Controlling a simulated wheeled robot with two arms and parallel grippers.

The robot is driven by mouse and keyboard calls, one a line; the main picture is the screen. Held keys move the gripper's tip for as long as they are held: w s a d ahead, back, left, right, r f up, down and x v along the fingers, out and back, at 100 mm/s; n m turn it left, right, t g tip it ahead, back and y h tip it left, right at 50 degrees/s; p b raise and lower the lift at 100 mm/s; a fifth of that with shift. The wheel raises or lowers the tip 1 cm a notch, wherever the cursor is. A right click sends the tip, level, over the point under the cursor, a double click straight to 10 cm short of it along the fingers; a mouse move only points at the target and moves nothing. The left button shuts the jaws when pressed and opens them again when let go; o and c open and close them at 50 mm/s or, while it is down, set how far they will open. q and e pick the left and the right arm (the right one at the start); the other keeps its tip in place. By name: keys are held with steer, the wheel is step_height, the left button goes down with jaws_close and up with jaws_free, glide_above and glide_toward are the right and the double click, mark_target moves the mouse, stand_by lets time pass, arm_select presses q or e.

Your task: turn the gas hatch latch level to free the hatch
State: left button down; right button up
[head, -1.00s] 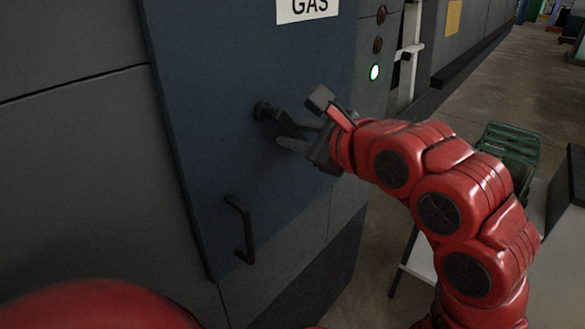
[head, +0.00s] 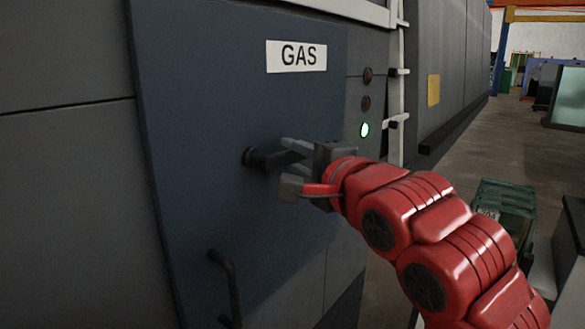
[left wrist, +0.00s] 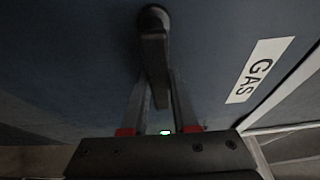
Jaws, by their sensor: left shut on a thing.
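The gas hatch (head: 215,95) is a dark blue panel with a white GAS label (head: 296,56); it sits flush in the grey machine wall. Its black latch (head: 268,159) has a round pivot on the left, and its lever points right, about level in the head view. My left gripper (head: 289,161) is shut on the latch lever, with one finger above and one below. In the left wrist view the latch (left wrist: 154,48) runs down from its pivot between the fingers (left wrist: 157,82). The lever's far end is partly hidden by the gripper. My right gripper is out of view.
A black bar handle (head: 228,285) is on the lower part of the hatch. A lit green lamp (head: 364,130) and two dark red buttons (head: 367,76) are right of it. A green crate (head: 503,205) stands at the lower right. Open floor (head: 470,140) runs back along the machine.

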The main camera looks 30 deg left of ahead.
arm_select(q)
steer(key=shift+r+n, duration=0.15)
steer(key=shift+n, duration=0.25)
steer(key=shift+r, duration=0.1)
steer(key=c, duration=0.7)
jaws_free()
steer(key=shift+d, duration=0.1)
steer(key=shift+s+d, duration=0.15)
steer(key=shift+d, duration=0.2)
steer(key=b+v, duration=0.1)
steer(key=v, duration=0.4)
steer(key=b+v, duration=0.1)
steer(key=v, duration=0.5)
steer(key=b+v, duration=0.1)
steer(key=v, duration=0.4)
steer(key=shift+s+d+f, duration=0.15)
steer(key=shift+d+f, duration=0.05)
steer(key=shift+f, duration=0.25)
